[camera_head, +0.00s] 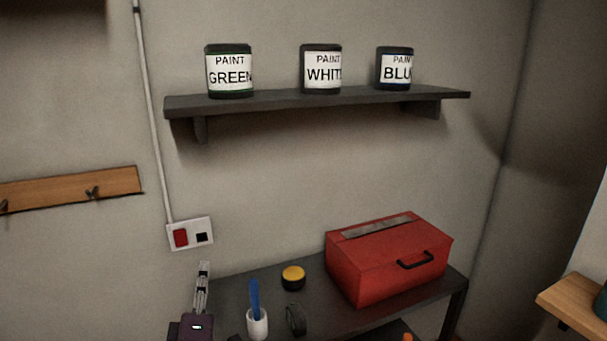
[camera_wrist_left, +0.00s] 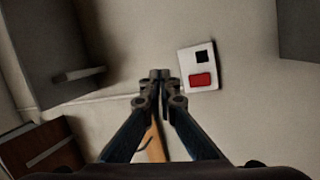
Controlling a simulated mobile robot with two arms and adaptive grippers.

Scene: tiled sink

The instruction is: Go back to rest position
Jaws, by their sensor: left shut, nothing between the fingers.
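My left gripper (camera_head: 204,268) rises from the bottom edge of the head view, left of the dark table. It points up, below the wall plate with a red switch (camera_head: 180,238). In the left wrist view my left gripper (camera_wrist_left: 160,75) has its fingertips together, with nothing between them. The wall plate also shows there, just right of the fingertips (camera_wrist_left: 198,67). I cannot tell how far the gripper is from the wall. My right gripper is in neither view.
The dark table (camera_head: 385,315) holds a red toolbox (camera_head: 385,260), a yellow-topped round tin (camera_head: 293,278) and a white cup (camera_head: 257,325) with a blue item. A wall shelf (camera_head: 300,98) carries green, white and blue paint cans. A wooden hook rail (camera_head: 70,188) hangs left.

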